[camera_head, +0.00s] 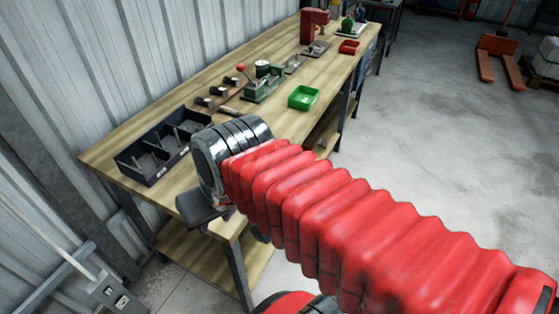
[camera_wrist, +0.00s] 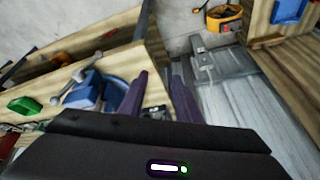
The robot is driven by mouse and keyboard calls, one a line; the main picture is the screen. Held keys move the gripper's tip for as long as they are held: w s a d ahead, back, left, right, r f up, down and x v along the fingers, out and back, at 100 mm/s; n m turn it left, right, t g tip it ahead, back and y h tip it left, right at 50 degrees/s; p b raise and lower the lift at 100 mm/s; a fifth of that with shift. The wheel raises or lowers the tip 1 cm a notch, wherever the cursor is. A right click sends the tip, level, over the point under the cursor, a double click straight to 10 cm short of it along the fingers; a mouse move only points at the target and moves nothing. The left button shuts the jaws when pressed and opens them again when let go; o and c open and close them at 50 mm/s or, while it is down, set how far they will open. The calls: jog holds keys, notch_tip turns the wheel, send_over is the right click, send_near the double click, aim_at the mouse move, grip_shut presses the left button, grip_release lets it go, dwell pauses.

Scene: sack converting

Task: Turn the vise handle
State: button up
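In the wrist view the two dark purple fingers of my gripper (camera_wrist: 157,95) stand apart, with a visible gap between them. A small dark grey part with a light patch (camera_wrist: 155,113) shows low in this gap; I cannot tell whether it belongs to the vise. In the head view my wrist is at the near corner of the wooden workbench (camera_head: 128,150) and hides most of what is there. A dark grey piece (camera_head: 196,209) shows at that corner, below my wrist; I cannot tell whether it is the vise or my gripper.
A black divided tray (camera_head: 146,173), a green bin (camera_head: 303,97), a green device (camera_head: 264,82) and a red bin (camera_head: 348,47) stand on the bench. An orange pallet truck (camera_head: 497,52) is at the back right. The concrete floor right of the bench is clear.

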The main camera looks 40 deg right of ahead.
jog(key=w+d+f+m+g+y, duration=0.1)
jog(key=d+f+m+y, duration=0.75)
jog(key=m, duration=1.05)
jog(key=s+d+m+t+h, duration=0.1)
jog(key=s+d+m+t, duration=0.1)
jog(key=d+m+t, duration=0.4)
jog(key=s+d+f+m+t+h, duration=0.1)
jog(key=s+d+m+t+h, duration=0.1)
jog(key=d+m+t, duration=0.5)
jog(key=d+m, duration=0.4)
jog(key=d, duration=0.6)
jog(key=shift+a+f+y, duration=0.1)
jog(key=shift+a+y, duration=0.05)
jog(key=shift+y, duration=0.1)
jog(key=x, duration=1.3)
jog(key=shift+w, duration=0.35)
grip_shut()
